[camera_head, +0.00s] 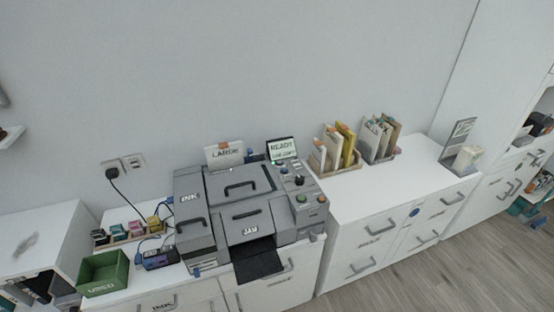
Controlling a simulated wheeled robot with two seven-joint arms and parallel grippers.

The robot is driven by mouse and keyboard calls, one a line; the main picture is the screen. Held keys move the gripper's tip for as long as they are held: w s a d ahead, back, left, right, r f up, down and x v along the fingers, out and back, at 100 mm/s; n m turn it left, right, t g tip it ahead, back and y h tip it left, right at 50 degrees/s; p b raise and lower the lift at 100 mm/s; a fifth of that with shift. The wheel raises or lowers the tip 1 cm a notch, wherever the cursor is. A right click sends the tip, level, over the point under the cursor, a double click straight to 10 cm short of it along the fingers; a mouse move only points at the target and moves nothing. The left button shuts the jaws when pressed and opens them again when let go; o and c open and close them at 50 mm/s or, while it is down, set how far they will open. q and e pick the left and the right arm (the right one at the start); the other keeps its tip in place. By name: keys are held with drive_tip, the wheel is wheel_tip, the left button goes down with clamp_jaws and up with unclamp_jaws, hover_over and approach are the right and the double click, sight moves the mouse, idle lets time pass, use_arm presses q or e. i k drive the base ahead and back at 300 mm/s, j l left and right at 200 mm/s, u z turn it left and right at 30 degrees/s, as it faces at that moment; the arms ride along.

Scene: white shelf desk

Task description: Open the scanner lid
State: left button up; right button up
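A grey office machine (205,238) stands on the white desk in the middle of the head view. Its flat top lid (258,178) has a dark handle (240,187) and lies shut. A front panel (232,214) below it is marked "JAM" and also has a dark handle. A side door (188,198) marked "INK" is on the left. A control panel (303,196) with buttons and knobs is on the right, with a small "READY" screen (283,149) behind it. Neither of my grippers shows.
A green bin (104,273) and small coloured cartridges (136,227) are left of the machine. File holders (334,148) stand to its right. A black tray (257,262) sticks out in front. A wall outlet (112,167) has a plugged-in cable. The desktop at right is partly clear.

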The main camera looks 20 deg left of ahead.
sight(236, 178)
drive_tip(key=i+j+u, duration=0.1)
drive_tip(key=j+u, duration=0.2)
drive_tip(key=i+j+u, duration=0.15)
drive_tip(key=j+u, duration=0.15)
drive_tip(key=i+j+u, duration=0.3)
drive_tip(key=k+j, duration=0.05)
drive_tip(key=k, duration=0.05)
